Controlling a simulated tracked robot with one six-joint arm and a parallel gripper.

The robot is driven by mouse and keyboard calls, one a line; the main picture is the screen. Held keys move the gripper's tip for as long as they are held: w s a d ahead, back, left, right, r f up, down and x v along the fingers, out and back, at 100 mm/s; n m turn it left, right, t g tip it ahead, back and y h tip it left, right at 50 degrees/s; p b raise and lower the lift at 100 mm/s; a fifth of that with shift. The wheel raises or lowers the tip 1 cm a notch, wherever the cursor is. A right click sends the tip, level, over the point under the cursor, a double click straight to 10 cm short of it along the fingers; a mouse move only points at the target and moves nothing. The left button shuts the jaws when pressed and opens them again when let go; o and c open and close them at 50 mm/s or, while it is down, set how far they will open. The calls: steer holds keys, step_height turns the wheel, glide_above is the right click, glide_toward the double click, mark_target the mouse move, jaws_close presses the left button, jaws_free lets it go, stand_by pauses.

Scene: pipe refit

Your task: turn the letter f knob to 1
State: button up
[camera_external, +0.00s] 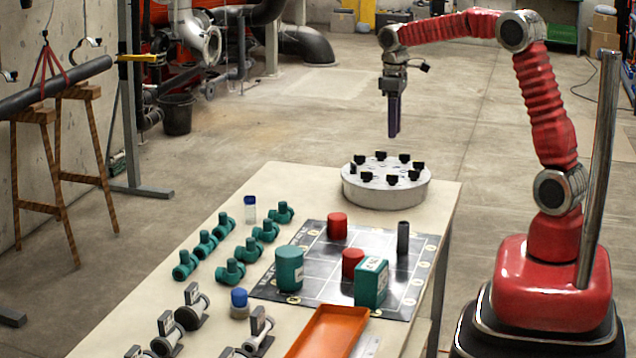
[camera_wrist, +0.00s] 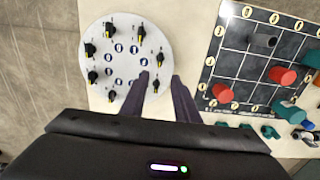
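A round white knob panel (camera_external: 387,193) stands on the far end of the table. It carries several black knobs around its rim; in the wrist view they show yellow marks, and small blue-and-white labels lie inside the ring. The panel also shows in the wrist view (camera_wrist: 124,62). The letters are too small to read, so I cannot tell which knob is f. My gripper (camera_external: 394,134) points down above the panel, clear of the knobs. The left finger partly covers the panel's lower right.
A black grid mat (camera_external: 316,246) holds red and green cylinders, a green box (camera_external: 371,283) and a grey tube (camera_external: 403,238). Green pipe fittings, metal valves and an orange tray (camera_external: 328,332) occupy the nearer table. The space around my gripper is free.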

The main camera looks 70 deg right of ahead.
mark_target(392, 179)
steer(key=shift+f, duration=0.15)
step_height(392, 179, down, 14)
steer(key=shift+r, duration=0.2)
stand_by(0.7)
jaws_close()
stand_by(0.4)
